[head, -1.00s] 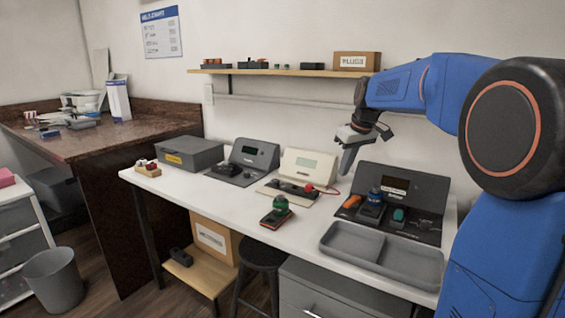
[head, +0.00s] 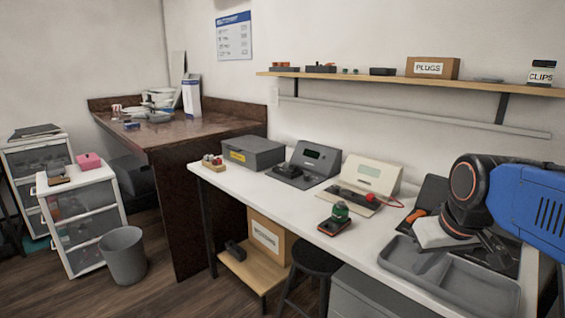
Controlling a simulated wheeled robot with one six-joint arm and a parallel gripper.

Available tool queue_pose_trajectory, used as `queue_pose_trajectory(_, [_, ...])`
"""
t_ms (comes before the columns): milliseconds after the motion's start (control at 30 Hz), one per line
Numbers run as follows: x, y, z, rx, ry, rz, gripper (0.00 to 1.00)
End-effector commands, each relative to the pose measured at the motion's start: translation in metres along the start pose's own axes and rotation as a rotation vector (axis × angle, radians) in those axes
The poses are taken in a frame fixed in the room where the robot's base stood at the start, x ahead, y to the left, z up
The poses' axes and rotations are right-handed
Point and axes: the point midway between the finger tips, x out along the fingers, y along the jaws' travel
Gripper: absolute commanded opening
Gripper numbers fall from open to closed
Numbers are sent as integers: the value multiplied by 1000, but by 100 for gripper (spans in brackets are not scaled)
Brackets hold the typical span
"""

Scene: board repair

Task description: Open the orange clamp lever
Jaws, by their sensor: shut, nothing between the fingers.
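A small orange part (head: 417,212), which looks like the orange clamp lever, shows at the left end of the dark fixture (head: 404,224) on the right of the white bench. Too little of it shows to tell how the lever is set. My gripper (head: 430,262) is at the right of the head view, over the grey two-part tray and to the lower right of the orange part, apart from it. It is shut and empty. My arm hides most of the dark fixture and the parts on it.
The grey tray (head: 488,292) lies at the bench's front right. A cream device (head: 362,180) with a red cable and a dark grey device (head: 312,160) stand behind. A shelf (head: 390,78) crosses the wall above.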

Motion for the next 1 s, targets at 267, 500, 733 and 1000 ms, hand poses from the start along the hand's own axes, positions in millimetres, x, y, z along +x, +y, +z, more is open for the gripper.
queue_pose_trajectory(267, [20, -16, 87, 51, 25, 15, 0])
queue_pose_trajectory(500, [31, -18, 116, 72, 34, 21, 19])
queue_pose_trajectory(733, [30, -18, 114, 80, 31, 22, 36])
queue_pose_trajectory(1000, [-1, -7, 55, 212, -24, 31, 36])
